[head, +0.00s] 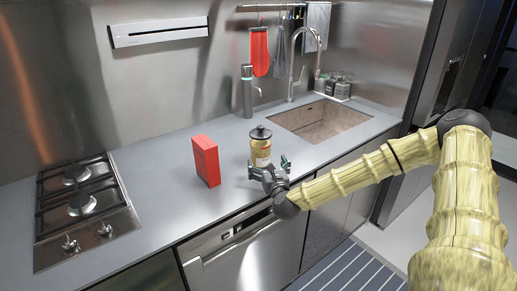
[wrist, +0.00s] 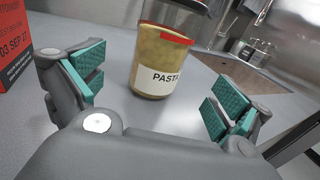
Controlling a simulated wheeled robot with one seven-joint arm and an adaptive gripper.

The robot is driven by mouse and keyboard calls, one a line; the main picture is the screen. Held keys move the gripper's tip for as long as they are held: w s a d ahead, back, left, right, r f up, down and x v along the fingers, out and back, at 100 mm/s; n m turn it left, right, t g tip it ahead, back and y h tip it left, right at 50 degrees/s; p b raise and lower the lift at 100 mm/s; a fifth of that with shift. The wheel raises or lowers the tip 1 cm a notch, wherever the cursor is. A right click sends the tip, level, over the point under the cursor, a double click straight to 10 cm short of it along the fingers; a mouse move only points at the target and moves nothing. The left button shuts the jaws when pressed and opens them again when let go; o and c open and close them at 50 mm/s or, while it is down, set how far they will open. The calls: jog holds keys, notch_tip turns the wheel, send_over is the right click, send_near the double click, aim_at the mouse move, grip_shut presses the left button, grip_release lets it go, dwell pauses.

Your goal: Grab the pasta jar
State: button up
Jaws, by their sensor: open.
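The pasta jar (head: 260,150) stands upright on the grey counter, with a dark lid and yellowish contents. In the wrist view the jar (wrist: 158,52) shows a white label reading "PASTA" and a red band near its top. My gripper (head: 268,170) is at the front of the counter beside the jar. In the wrist view my open gripper (wrist: 152,88) has its teal finger pads spread wide, one on each side of the jar's lower part. The jar is ahead of the palm, and I see no finger touching it.
A red box (head: 206,161) stands left of the jar; it also shows at the left of the wrist view (wrist: 14,45). A stove (head: 85,210) is at far left. The sink (head: 320,120) and tap (head: 293,65) are behind right. Counter (head: 150,165) is clear between stove and box.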

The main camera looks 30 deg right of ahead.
aim_at(263, 155)
jog(key=x, duration=0.3)
jog(key=shift+w+p, duration=0.3)
jog(key=shift+p, duration=0.05)
jog(key=shift+w+d+r+p, duration=0.2)
jog(key=shift+w+r+p, duration=0.05)
jog(key=shift+w+p, duration=0.2)
jog(key=p+x, duration=0.1)
jog(key=x, duration=0.2)
jog(key=shift+w+d+f+p, duration=0.15)
jog(key=shift+w+d+p, duration=0.15)
jog(key=shift+w+p, duration=0.15)
jog(key=shift+w, duration=0.1)
jog(key=c, duration=1.6)
